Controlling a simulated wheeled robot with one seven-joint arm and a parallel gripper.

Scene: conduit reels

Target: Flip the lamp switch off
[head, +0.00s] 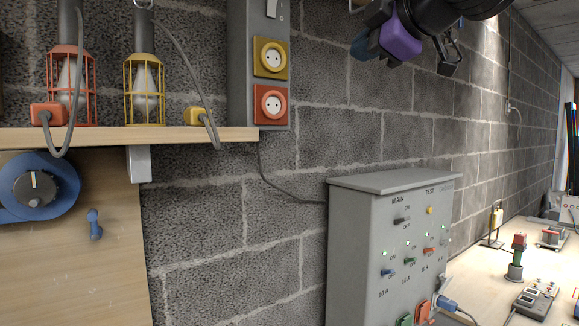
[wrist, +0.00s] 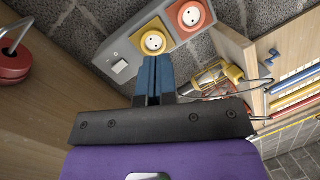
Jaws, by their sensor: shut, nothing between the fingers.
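A grey wall panel (head: 243,70) carries a white rocker switch (head: 271,8) at the top edge of the head view, above a yellow socket (head: 270,57) and an orange socket (head: 270,104). The switch also shows in the wrist view (wrist: 120,67), left of the yellow socket. My gripper (head: 362,46), with blue fingers and a purple body, is right of the panel in the head view. In the wrist view its shut, empty fingers (wrist: 153,60) appear just right of the switch. Contact is not visible. An orange caged lamp (head: 70,90) and a yellow caged lamp (head: 144,90) stand on the shelf.
The wooden shelf (head: 110,139) runs left of the panel, with lamp cables looping over it. A grey breaker cabinet (head: 352,250) stands below right. A workbench with small devices (head: 537,298) lies further right. The block wall between panel and gripper looks clear.

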